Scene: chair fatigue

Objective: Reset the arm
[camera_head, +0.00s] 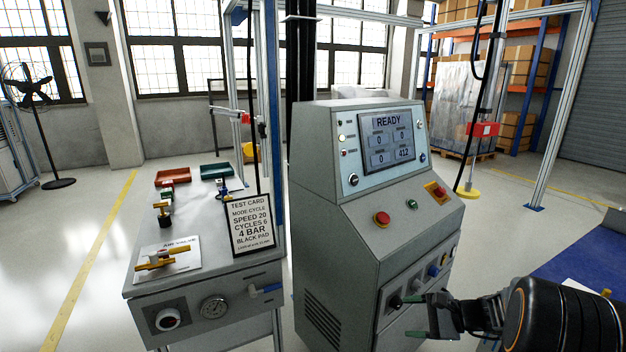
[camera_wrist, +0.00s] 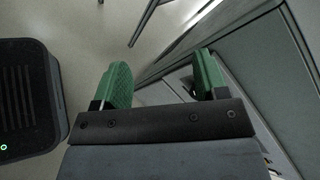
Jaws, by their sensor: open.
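My gripper (camera_head: 422,316) is at the lower right of the head view, in front of the lower part of the grey control console (camera_head: 330,215). In the wrist view my gripper (camera_wrist: 163,85) shows two green fingers spread well apart with nothing between them. The console's side panels (camera_wrist: 275,70) show behind and to the right of the right finger. My arm comes in from the right edge of the head view. Whether the fingers touch the console cannot be told.
The console carries a screen (camera_head: 388,140) reading READY, a red button (camera_head: 382,219) and several lower knobs. Left of it a bench (camera_head: 215,262) holds a test card (camera_head: 250,224), brass valve parts (camera_head: 161,258) and red (camera_head: 172,176) and green (camera_head: 215,170) trays. Open floor lies left.

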